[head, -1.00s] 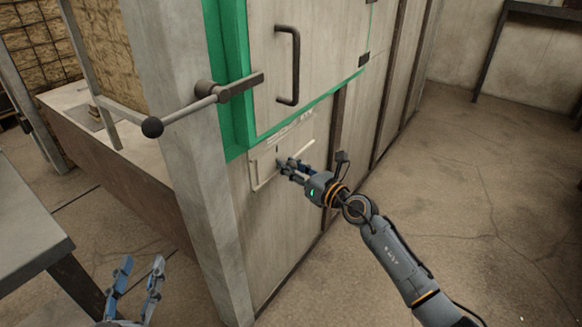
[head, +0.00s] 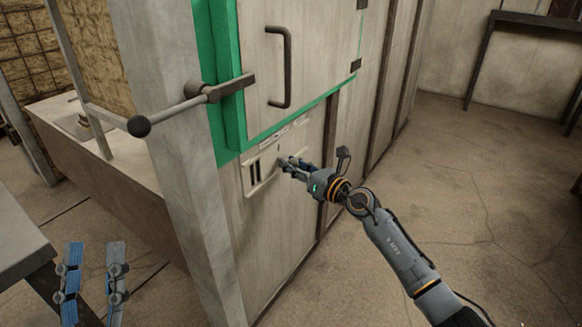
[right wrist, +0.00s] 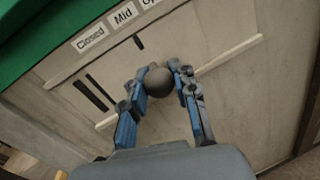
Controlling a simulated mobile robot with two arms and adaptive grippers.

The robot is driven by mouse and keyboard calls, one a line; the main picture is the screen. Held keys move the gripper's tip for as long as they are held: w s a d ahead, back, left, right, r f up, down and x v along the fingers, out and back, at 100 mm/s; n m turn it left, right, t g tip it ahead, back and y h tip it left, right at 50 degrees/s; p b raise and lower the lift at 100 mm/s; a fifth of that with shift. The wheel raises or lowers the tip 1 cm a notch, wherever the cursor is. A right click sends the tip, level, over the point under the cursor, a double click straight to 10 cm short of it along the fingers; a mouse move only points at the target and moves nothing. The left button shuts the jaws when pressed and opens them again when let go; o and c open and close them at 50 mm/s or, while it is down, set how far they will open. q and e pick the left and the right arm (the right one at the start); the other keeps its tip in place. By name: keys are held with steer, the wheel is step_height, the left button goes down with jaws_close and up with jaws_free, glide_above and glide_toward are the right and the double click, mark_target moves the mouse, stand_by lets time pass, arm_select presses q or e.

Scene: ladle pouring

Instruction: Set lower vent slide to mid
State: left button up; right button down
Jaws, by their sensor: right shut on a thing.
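The lower vent slide (right wrist: 160,100) is a pale plate between two rails on the furnace wall, with a dark round knob (right wrist: 159,80). My right gripper (head: 282,162) is shut on the knob, its blue fingers on either side of it in the right wrist view (right wrist: 164,82). Labels above read Closed (right wrist: 90,38), Mid (right wrist: 124,14) and a partly cut-off "Op". A short dark mark (right wrist: 137,41) on the plate is roughly below Mid. Dark vent slots (right wrist: 90,95) show left of the plate. My left gripper (head: 92,250) is open and empty at lower left.
A green-framed door (head: 230,110) with a dark handle (head: 280,68) is above the vent. A ball-ended lever (head: 139,126) sticks out to the left. A grey table (head: 25,230) stands at the left. The floor on the right is clear.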

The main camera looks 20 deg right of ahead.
steer(key=shift+d+f, duration=0.1)
steer(key=c, duration=1)
jaws_free()
steer(key=shift+d, duration=0.1)
steer(key=shift+s, duration=0.1)
steer(key=v, duration=1.2)
